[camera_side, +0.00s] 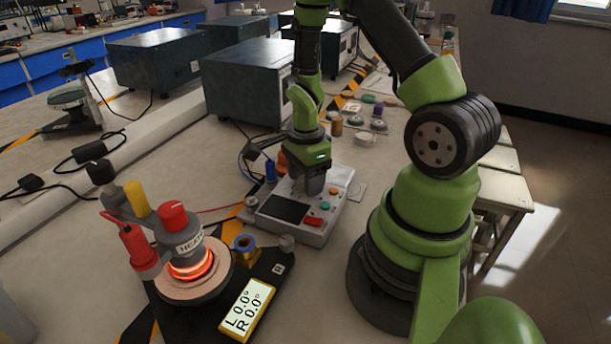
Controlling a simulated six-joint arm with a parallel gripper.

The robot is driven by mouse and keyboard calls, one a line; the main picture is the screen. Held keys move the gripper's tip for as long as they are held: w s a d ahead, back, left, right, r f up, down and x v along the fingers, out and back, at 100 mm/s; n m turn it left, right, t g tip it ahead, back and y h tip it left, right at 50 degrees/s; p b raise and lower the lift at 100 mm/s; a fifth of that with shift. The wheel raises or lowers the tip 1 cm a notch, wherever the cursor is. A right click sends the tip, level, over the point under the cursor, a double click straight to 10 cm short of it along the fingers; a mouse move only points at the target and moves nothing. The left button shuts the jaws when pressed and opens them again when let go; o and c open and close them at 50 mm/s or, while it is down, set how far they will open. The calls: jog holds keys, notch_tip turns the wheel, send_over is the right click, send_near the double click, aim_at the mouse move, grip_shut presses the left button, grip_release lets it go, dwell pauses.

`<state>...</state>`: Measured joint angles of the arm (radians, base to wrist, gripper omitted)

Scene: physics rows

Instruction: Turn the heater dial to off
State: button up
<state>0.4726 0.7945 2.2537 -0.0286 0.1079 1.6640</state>
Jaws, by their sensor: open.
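The heater (180,240) stands at the lower left, a grey cylinder with lettering that begins "HEA". A red cap (173,215) on its top looks like the dial; its setting is too small to read. An orange ring (192,266) glows at the heater's foot. My gripper (311,190) points down over a grey control box (290,230), up and right of the heater and well apart from it. It is open, and I see nothing held in it. Its fingertips are small and dark, and I cannot tell whether they touch the box.
A yellow-framed display (247,310) reads L 0.0° and R 0.0°. A red cylinder (138,248) and a yellow post (137,199) crowd the heater's left. A blue-and-gold spool (244,248) stands between heater and box. Dark instrument cases (245,90) stand behind.

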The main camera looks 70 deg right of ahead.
jog(key=c, duration=0.9)
jog(key=shift+c, duration=0.2)
